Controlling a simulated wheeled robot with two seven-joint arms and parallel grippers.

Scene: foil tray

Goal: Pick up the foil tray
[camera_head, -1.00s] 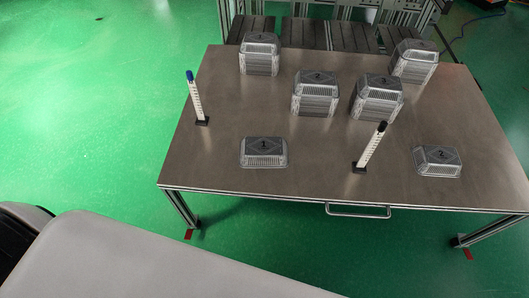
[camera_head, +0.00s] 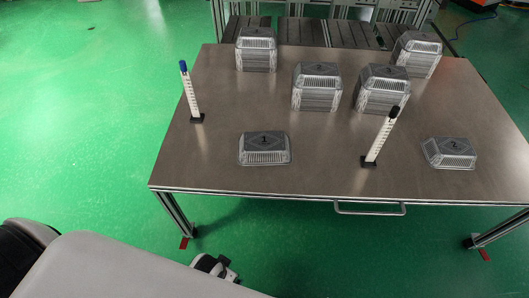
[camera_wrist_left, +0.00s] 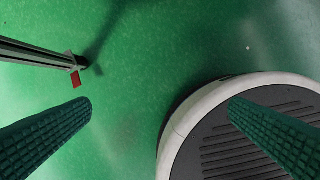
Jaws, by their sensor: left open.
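A single foil tray marked 1 (camera_head: 265,149) lies upside down on the steel table near its front left. Another single tray marked 2 (camera_head: 451,153) lies upside down near the front right. Taller stacks of foil trays stand farther back: one at the back left (camera_head: 256,50), two in the middle (camera_head: 317,88) (camera_head: 382,89), and one at the back right (camera_head: 416,55). My left gripper (camera_wrist_left: 160,115) shows its two green ridged fingers wide apart and empty, over the floor, away from every tray. My right gripper is not in view.
The steel table (camera_head: 215,130) has a front handle (camera_head: 370,209) and legs with red floor marks (camera_head: 184,243). A blue-capped white post (camera_head: 191,92) and a black-capped post (camera_head: 380,138) stand upright on it. Green floor (camera_head: 80,150) is open to the left.

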